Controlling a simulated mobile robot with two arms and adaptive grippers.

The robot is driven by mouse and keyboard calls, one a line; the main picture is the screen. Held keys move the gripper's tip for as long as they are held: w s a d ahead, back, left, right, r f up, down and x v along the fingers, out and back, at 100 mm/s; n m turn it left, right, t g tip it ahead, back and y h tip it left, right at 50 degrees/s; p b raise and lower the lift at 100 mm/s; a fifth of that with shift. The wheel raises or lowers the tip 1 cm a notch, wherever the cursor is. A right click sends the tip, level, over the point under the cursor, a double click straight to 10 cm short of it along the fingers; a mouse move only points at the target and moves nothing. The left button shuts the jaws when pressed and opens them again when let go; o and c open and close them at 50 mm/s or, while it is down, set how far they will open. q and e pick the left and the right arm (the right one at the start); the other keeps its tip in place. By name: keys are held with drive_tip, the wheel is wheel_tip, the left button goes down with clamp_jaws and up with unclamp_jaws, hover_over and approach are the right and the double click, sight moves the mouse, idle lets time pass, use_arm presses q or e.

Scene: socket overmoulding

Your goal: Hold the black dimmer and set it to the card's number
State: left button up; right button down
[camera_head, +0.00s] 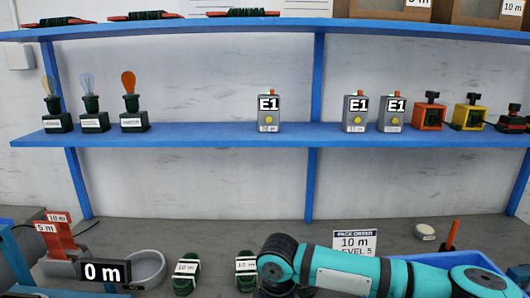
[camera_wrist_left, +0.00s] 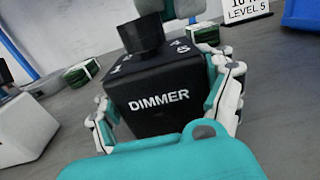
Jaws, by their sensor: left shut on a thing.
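The black dimmer (camera_wrist_left: 160,101) is a box with DIMMER in white on its side and a black knob (camera_wrist_left: 140,36) on top. White marks surround the knob; I cannot read its setting. My left gripper (camera_wrist_left: 168,110) is shut on the dimmer, one finger at each side. The dimmer and both grippers are hidden in the head view. A grey part at the wrist view's top edge is unclear.
Two green coils (camera_head: 187,268) (camera_head: 246,268) lie on the bench beside a grey dish (camera_head: 148,266) and a 0 m display (camera_head: 104,273). A blue tray (camera_head: 426,259) is at right. My teal arm crosses the front. Blue shelves hold bulbs and boxes.

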drive_tip(key=shift+s+a, duration=0.1)
drive_tip(key=shift+a, duration=0.2)
drive_tip(key=shift+s+a, duration=0.15)
drive_tip(key=shift+s, duration=0.15)
idle(0.6)
drive_tip(key=shift+d, duration=0.4)
wheel_tip(320, 180, up, 6)
drive_tip(key=shift+d, duration=0.2)
drive_tip(key=shift+w, duration=0.15)
